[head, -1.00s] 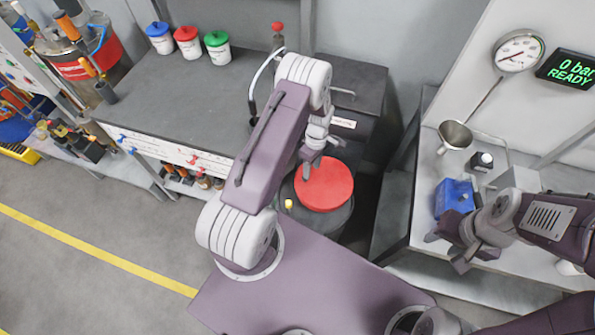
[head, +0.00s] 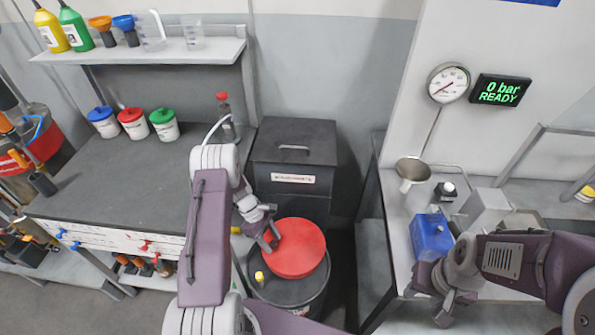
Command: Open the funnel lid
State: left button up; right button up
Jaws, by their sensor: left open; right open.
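A round red lid (head: 299,250) lies on top of a dark drum (head: 290,291) in the middle of the head view. It looks flat and closed over most of the drum's top. My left gripper (head: 270,239) is open at the lid's upper left edge, its fingers pointing down. I cannot tell whether the fingers touch the lid. My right gripper (head: 432,297) is open and empty at the front of the right bench, below a blue canister (head: 431,238).
A yellow cap (head: 259,277) sits on the drum's left side. A black bin (head: 293,160) stands behind it. The left workbench (head: 120,185) carries several lidded tubs. The right bench holds a metal cup (head: 412,172) and a small dark-capped bottle (head: 445,191).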

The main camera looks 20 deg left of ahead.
pick_arm(q)
jog(key=shift+w+d+r, duration=0.1)
jog(key=shift+r, duration=0.2)
jog(key=s+d+r+m+t+y, duration=0.1)
jog(key=s+d+r+m+y, duration=0.1)
jog(key=s+d+r+m, duration=0.2)
jog(key=s+d+r+m+t+y, duration=0.1)
jog(key=s+d+r+m, duration=0.3)
jog(key=s+r+m, duration=0.5)
notch_tip(320, 180, up, 8)
jog(key=m+y, duration=0.1)
jog(key=m, duration=0.2)
jog(key=shift+r, duration=0.1)
